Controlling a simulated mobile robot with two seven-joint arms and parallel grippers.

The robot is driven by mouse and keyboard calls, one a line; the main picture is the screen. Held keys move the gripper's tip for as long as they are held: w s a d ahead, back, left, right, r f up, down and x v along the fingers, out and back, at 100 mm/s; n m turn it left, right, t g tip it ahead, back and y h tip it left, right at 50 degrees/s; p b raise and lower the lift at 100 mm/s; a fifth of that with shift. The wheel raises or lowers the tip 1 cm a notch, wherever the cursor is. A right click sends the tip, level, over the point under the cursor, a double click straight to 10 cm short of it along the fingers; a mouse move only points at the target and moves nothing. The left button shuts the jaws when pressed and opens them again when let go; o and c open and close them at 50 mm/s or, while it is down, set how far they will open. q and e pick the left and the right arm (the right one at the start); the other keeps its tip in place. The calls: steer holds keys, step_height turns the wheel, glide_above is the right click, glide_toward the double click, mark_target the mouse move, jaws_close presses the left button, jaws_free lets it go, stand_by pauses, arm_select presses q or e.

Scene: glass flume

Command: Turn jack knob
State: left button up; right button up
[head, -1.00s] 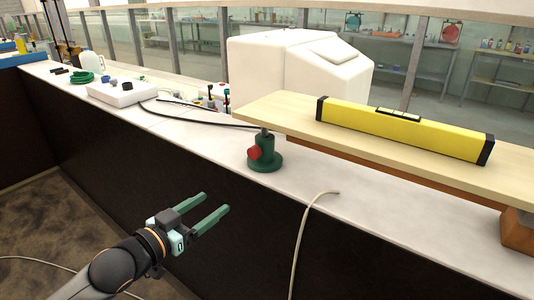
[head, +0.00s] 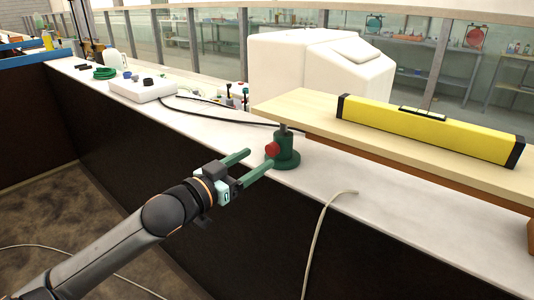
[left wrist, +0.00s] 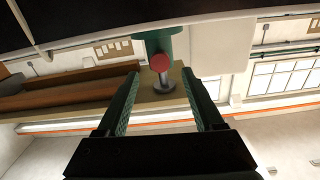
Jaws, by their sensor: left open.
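The green jack (head: 287,152) stands upright on the white ledge, under the near left end of the wooden board (head: 400,140). Its red knob (head: 272,149) faces my side. In the left wrist view, the red knob (left wrist: 159,62) and the green jack body (left wrist: 178,48) show beyond the fingertips, roughly centred between them. My left gripper (head: 258,163) is open, with its green fingers pointing at the knob. The same fingers show in the left wrist view (left wrist: 162,88), apart and empty. In the head view the fingertips are close to the knob; I cannot tell whether they touch it.
A yellow level (head: 430,130) lies on the board. A white box (head: 315,75) stands behind. A white power strip (head: 143,88) and a green coil (head: 105,73) lie farther left on the ledge. A pale cable (head: 318,225) hangs over the ledge's front edge.

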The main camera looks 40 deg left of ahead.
mark_target(270, 151)
arm_select(q)
steer(key=shift+w+d, duration=0.2)
steer(key=shift+w, duration=2.35)
jaws_close()
